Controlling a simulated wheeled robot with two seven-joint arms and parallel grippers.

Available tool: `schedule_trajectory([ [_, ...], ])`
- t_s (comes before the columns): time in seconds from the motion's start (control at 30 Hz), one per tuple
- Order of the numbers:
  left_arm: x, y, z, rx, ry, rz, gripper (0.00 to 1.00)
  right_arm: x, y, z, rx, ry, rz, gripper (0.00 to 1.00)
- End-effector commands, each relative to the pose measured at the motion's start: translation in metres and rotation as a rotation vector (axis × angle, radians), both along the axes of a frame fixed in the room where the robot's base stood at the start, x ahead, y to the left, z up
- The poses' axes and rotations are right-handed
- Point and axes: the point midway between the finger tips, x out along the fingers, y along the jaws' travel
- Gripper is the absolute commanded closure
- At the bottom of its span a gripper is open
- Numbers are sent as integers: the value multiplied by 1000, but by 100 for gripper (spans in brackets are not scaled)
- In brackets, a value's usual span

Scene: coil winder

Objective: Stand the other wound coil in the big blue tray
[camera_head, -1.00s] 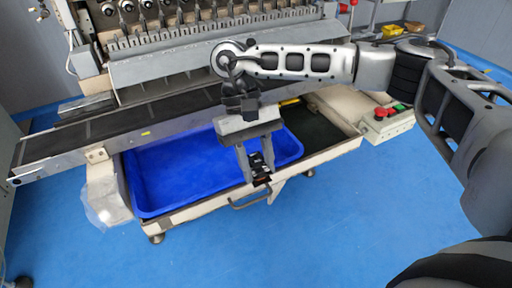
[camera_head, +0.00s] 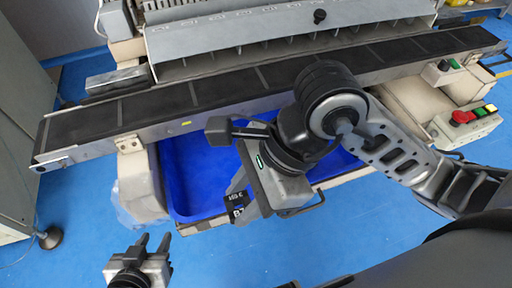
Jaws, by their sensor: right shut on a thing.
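The big blue tray (camera_head: 183,172) sits in the frame under the belt; my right arm covers much of it. My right gripper (camera_head: 243,200) comes down over the tray's front part. It is shut on a small dark piece with white markings, which I take to be the wound coil (camera_head: 237,208). The coil is partly hidden by the fingers, and I cannot tell whether it touches the tray. My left gripper (camera_head: 153,243) is at the lower left, in front of the tray. Its two fingers are apart with nothing between them. No other coil is clear in view.
A black conveyor belt (camera_head: 225,90) runs across behind the tray, below the grey machine cover (camera_head: 290,30). A control box with red, green and yellow buttons (camera_head: 468,122) stands at the right. A clear plastic bag (camera_head: 135,205) hangs at the left. Blue floor lies open in front.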

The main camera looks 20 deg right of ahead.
Motion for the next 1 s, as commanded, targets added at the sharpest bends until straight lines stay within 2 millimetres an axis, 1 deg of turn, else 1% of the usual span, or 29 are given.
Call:
schedule_trajectory([
  [0.33,-3,1,4,7,13,1,64,70,-43,-36,-4,8,-8,88],
  [0.4,-3,2,3,7,12,1,64,80,-49,-52,-3,11,-7,88],
  [0.5,-2,2,4,6,9,3,64,93,-57,-69,-2,9,-5,88],
  [0.6,-2,1,5,4,6,5,64,102,-62,-82,-2,5,-4,88],
  [0.77,-1,1,6,3,5,7,64,109,-66,-92,-2,3,-2,88],
  [0.83,0,1,7,3,4,7,64,114,-69,-99,-2,5,-3,88],
  [1.0,0,2,13,6,2,9,64,112,-68,-121,0,7,-2,88],
])
